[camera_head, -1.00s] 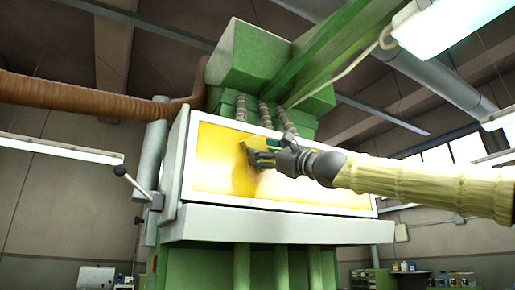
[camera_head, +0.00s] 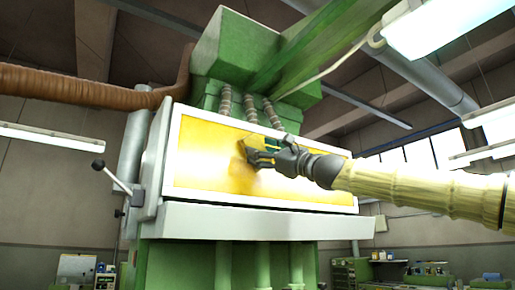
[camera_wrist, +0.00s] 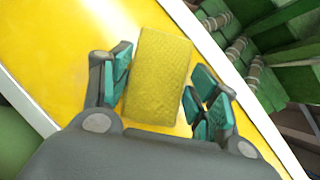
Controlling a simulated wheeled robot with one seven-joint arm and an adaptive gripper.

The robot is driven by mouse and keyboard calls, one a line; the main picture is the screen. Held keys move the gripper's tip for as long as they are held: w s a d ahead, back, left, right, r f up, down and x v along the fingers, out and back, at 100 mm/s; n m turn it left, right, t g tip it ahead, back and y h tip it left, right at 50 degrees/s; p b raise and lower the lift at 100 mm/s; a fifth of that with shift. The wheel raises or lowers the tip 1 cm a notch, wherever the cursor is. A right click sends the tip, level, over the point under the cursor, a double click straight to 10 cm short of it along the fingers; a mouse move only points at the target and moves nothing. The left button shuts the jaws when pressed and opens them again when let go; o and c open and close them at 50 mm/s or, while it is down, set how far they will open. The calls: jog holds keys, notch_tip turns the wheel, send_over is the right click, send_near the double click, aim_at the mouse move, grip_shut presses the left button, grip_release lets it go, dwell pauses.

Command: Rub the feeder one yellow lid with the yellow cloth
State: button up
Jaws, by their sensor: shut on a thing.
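The feeder's yellow lid (camera_head: 205,155) is a wide, glossy yellow panel in a white frame on the front of the green machine. It also fills much of the wrist view (camera_wrist: 50,50). The cloth appears to lie against the lid, though the exact contact is hard to tell. In the head view the cloth is mostly hidden by the fingers.
A white ledge (camera_head: 240,222) runs below the lid. A lever with a dark knob (camera_head: 99,164) sticks out at the left. Ribbed hoses (camera_head: 250,108) and a green housing (camera_head: 235,50) stand above. A brown duct (camera_head: 80,88) runs in from the left.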

jog(key=w+d+f, duration=0.1)
jog(key=w+d+f+b, duration=0.1)
jog(key=d+f, duration=0.1)
jog(key=shift+w+f, duration=0.1)
dwell(1.0)
jog(key=shift+s+a+b, duration=1.5)
jog(key=shift+a, duration=0.55)
jog(key=shift+s+a+b, duration=1.45)
jog(key=shift+s+a, duration=0.05)
jog(key=shift+a, duration=0.55)
jog(key=shift+s+a+b, duration=1.5)
jog(key=shift+a, duration=0.55)
jog(key=shift+f+b, duration=1.5)
jog(key=shift+f, duration=0.05)
jog(key=shift+w, duration=0.1)
jog(key=shift+d+r, duration=0.1)
jog(key=shift+d, duration=0.05)
